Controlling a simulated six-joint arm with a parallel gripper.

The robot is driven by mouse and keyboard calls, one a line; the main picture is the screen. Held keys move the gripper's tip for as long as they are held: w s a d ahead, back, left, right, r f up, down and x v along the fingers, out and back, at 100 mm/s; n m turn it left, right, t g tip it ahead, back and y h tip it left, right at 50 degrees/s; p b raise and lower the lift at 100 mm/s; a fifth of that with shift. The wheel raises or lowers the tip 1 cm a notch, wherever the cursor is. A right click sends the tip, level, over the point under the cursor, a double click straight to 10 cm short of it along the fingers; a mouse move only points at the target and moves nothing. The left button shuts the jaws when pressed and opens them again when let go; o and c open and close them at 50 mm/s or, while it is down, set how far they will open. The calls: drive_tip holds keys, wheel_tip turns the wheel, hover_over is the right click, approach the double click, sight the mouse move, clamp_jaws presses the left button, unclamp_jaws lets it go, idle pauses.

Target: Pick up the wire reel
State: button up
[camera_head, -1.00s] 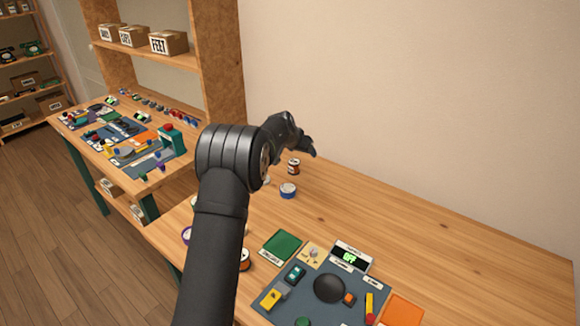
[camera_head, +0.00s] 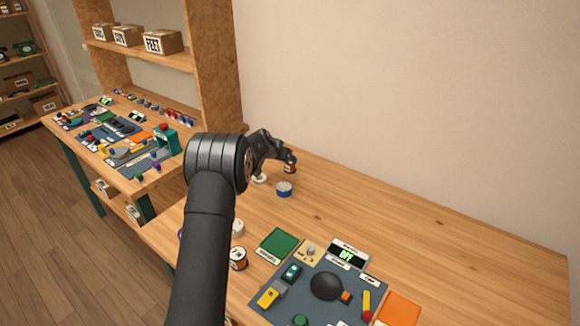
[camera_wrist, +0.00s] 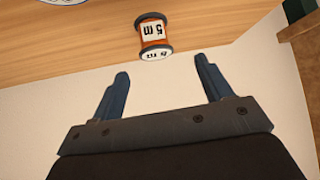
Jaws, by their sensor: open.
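A small orange wire reel (camera_head: 290,168) with dark ends and a white label stands at the back of the table, close to the wall. In the wrist view the reel (camera_wrist: 153,36) is upright beyond the fingertips, roughly centred between them, its label reading "5 m". My gripper (camera_wrist: 160,78) is open and empty, with its two blue-grey fingers apart and short of the reel. In the head view my gripper (camera_head: 285,158) is right at the reel and partly covers it.
A blue and white round tin (camera_head: 284,189) stands just in front of the reel. Another reel (camera_head: 238,258) stands beside my arm. A grey mat (camera_head: 284,311) with several parts lies at the front. The right side of the table is clear.

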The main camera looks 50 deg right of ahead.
sight(290, 165)
drive_tip(key=x, duration=0.2)
drive_tip(key=shift+d+f, duration=0.2)
drive_tip(key=shift+f, duration=0.05)
drive_tip(key=shift+s+x, duration=0.2)
drive_tip(key=shift+x, duration=1.15)
drive_tip(key=shift+s+x, duration=0.2)
drive_tip(key=shift+x, duration=1.2)
drive_tip(key=c, duration=1.1)
